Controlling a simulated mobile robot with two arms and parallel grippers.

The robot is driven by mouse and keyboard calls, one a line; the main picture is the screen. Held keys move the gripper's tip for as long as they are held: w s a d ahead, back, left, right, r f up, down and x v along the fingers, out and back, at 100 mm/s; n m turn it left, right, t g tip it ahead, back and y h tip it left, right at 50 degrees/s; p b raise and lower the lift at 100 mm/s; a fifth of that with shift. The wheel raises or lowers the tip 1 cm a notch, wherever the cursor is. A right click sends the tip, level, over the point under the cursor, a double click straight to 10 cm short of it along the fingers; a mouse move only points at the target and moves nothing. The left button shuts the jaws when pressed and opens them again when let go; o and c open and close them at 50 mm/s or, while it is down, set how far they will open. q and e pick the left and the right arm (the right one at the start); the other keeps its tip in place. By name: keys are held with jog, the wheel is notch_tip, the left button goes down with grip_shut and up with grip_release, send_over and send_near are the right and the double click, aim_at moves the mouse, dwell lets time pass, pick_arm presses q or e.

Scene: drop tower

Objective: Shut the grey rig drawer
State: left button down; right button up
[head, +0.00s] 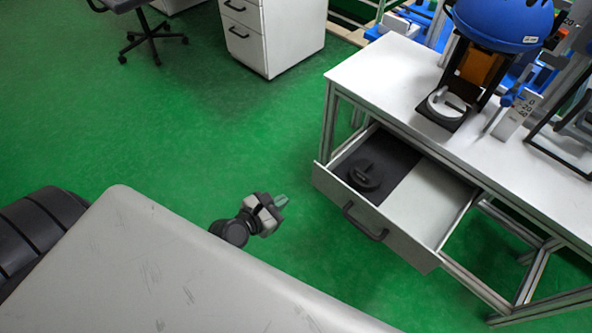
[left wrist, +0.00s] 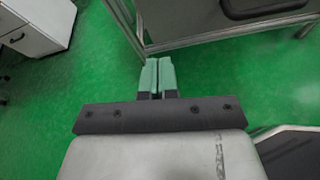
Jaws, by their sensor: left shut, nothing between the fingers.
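The grey rig drawer (head: 362,226) is pulled out from under the white bench in the head view. Its front has a dark handle (head: 365,222). Inside lie a dark mat (head: 397,152) with a dark round piece on it, and a bare light floor to the right. My left gripper (head: 281,201) is shut and empty, left of the drawer front and apart from it. In the left wrist view, its green fingertips (left wrist: 158,76) are together over the green floor, with the drawer front (left wrist: 215,38) and part of its handle (left wrist: 262,8) beyond. My right gripper is not seen.
The white bench top (head: 385,75) carries a stand with a blue helmet (head: 503,22) and a grey disc piece (head: 447,104). A white cabinet (head: 285,40) and a chair (head: 150,38) stand at the back. Green floor between the cabinet and bench is free.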

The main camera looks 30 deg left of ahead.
aim_at(321, 169)
pick_arm(q)
jog(key=shift+n+t, duration=0.4)
jog(key=shift+n, duration=0.5)
jog(key=r+x, duration=0.1)
jog(key=x, duration=0.3)
jog(key=r+x, duration=0.1)
jog(key=x, duration=0.3)
jog(key=b+x, duration=0.1)
jog(key=x, duration=0.3)
jog(key=shift+w+d+r, duration=0.25)
jog(key=shift+w+r, duration=0.1)
jog(key=shift+w, duration=0.15)
jog(key=shift+w+d, duration=0.15)
jog(key=shift+w, duration=0.35)
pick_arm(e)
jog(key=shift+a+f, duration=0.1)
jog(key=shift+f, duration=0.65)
